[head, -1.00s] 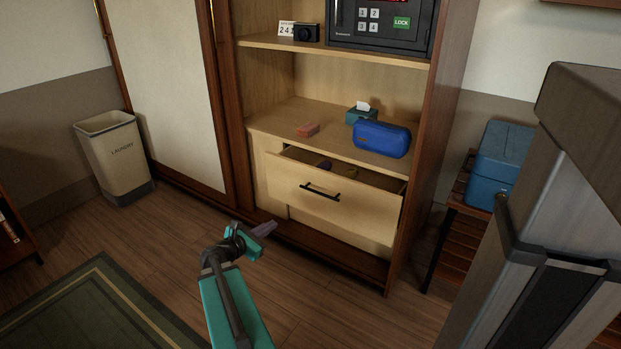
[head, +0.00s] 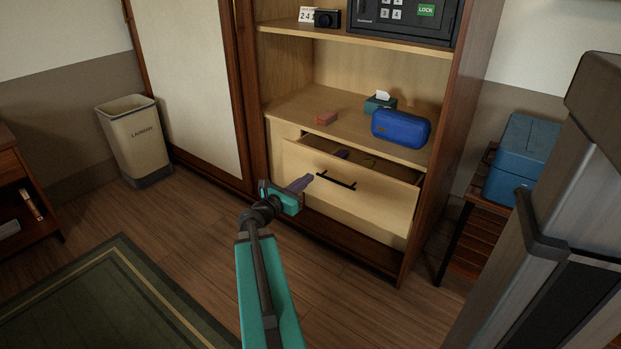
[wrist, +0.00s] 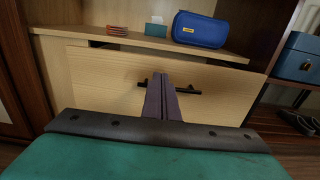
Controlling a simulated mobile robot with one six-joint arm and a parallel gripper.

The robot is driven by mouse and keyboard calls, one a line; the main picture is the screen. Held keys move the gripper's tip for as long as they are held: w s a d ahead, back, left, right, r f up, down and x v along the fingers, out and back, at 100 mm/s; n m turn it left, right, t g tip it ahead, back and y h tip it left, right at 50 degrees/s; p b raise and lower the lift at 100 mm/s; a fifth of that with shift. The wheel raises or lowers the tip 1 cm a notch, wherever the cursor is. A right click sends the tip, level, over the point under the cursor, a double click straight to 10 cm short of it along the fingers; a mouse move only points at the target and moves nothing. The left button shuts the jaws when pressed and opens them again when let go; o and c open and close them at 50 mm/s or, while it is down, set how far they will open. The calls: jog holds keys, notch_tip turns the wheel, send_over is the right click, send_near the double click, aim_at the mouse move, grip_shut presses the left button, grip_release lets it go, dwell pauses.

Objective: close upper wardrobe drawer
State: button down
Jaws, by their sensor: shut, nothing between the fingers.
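The upper wardrobe drawer (head: 371,202) is pulled partly out below the wardrobe's shelf, with a gap along its top where a few small items show inside. Its black bar handle (head: 336,181) runs across the front. My gripper (head: 308,179) is in front of the drawer front, near the left end of the handle in the head view. In the wrist view the drawer front (wrist: 225,85) fills the middle, and the shut fingers (wrist: 163,80) point at it, overlapping the handle (wrist: 190,90). Whether the fingertips touch the drawer cannot be told.
A slatted rack (head: 470,230) with a blue box (head: 523,160) stands right. A laundry bin (head: 136,140) stands left. The floor in front is clear.

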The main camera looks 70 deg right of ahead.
aim_at(333, 159)
jog(key=b+x, duration=0.5)
jog(key=x, duration=0.8)
jog(key=shift+d, duration=0.1)
jog(key=shift+s+d+r, duration=0.1)
jog(key=shift+d, duration=0.35)
jog(key=p+x, duration=0.2)
jog(key=x, duration=0.4)
jog(key=shift+d+p, duration=0.3)
jog(key=shift+d, duration=0.05)
jog(key=shift+s, duration=0.1)
jog(key=p+v, duration=0.3)
jog(key=v, duration=1.1)
jog(key=shift+p, duration=0.4)
